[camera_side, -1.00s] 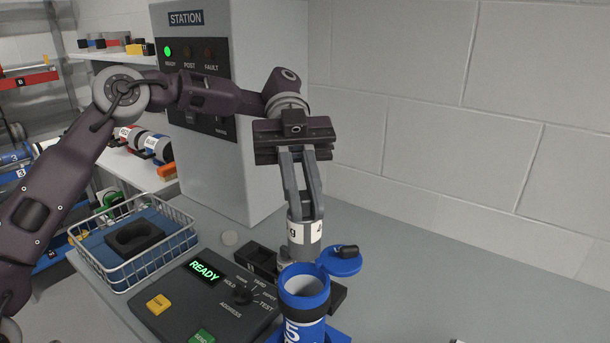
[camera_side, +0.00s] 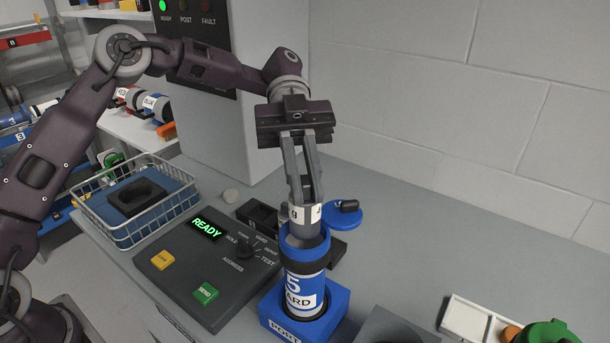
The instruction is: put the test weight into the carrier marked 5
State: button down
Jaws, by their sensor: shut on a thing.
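The carrier marked 5 (camera_side: 305,285) is a blue and grey cylinder standing upright in a blue base (camera_side: 322,323). Its round blue lid (camera_side: 333,217) is swung open to the back right. My gripper (camera_side: 304,203) points down above the carrier and is shut on the test weight (camera_side: 303,232), a grey cylinder with a white label. The lower part of the weight is hidden at the carrier's mouth and appears to be inside it.
The control panel (camera_side: 213,268) with a green READY display is left of the carrier. A wire basket (camera_side: 140,231) with a dark foam insert is behind it. A white tray (camera_side: 468,318) and a green round thing (camera_side: 548,333) are at the lower right.

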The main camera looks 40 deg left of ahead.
aim_at(305, 210)
jog(key=shift+f, duration=2.35)
jog(key=c, duration=1.4)
grip_release()
jog(key=shift+o, duration=0.2)
jog(key=v, duration=0.7)
